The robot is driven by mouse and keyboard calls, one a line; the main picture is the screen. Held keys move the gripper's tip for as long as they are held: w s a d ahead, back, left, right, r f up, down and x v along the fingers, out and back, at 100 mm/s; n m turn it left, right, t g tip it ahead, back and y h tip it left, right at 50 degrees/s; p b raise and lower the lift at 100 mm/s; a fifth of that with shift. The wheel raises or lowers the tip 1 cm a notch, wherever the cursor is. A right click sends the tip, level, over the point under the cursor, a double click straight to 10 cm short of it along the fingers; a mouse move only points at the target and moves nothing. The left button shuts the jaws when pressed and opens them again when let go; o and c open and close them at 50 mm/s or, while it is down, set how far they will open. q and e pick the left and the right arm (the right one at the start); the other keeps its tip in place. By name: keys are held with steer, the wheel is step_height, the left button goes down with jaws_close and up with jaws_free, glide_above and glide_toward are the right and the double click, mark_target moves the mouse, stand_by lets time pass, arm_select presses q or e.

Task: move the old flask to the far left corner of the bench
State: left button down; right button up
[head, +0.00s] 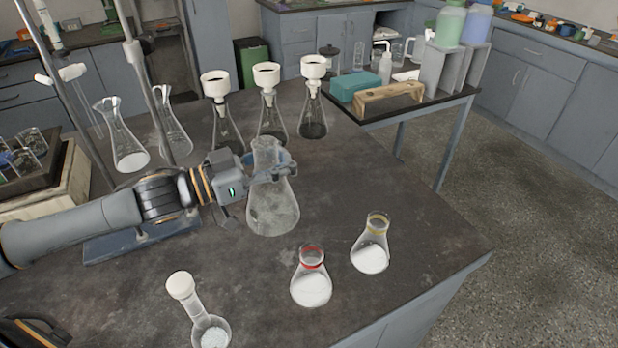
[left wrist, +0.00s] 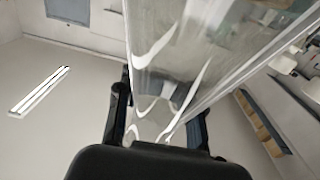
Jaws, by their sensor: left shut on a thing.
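The old flask (head: 272,210) is a large, cloudy conical glass flask, upright over the middle of the bench (head: 400,195). My left gripper (head: 272,172) is shut on its neck, coming from the left. I cannot tell whether its base touches the bench top. In the left wrist view the flask's clear glass (left wrist: 190,60) fills the space between the dark fingers (left wrist: 160,125).
Several funnel-topped flasks (head: 268,110) stand behind the held flask. Red-banded (head: 311,285) and yellow-banded (head: 371,255) flasks stand in front. A white-stoppered flask (head: 210,333) is nearest.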

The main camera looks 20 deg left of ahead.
arm_select(q)
steer(key=w+a+f+p, duration=0.2)
steer(key=w+a+f, duration=0.1)
steer(key=w+f, duration=0.8)
steer(key=shift+a+f, duration=0.35)
steer(key=shift+f, duration=0.1)
steer(key=c, duration=1.6)
jaws_free()
steer(key=shift+f, duration=0.2)
steer(key=o, duration=0.8)
steer(key=shift+c, duration=0.2)
steer(key=shift+r, duration=0.15)
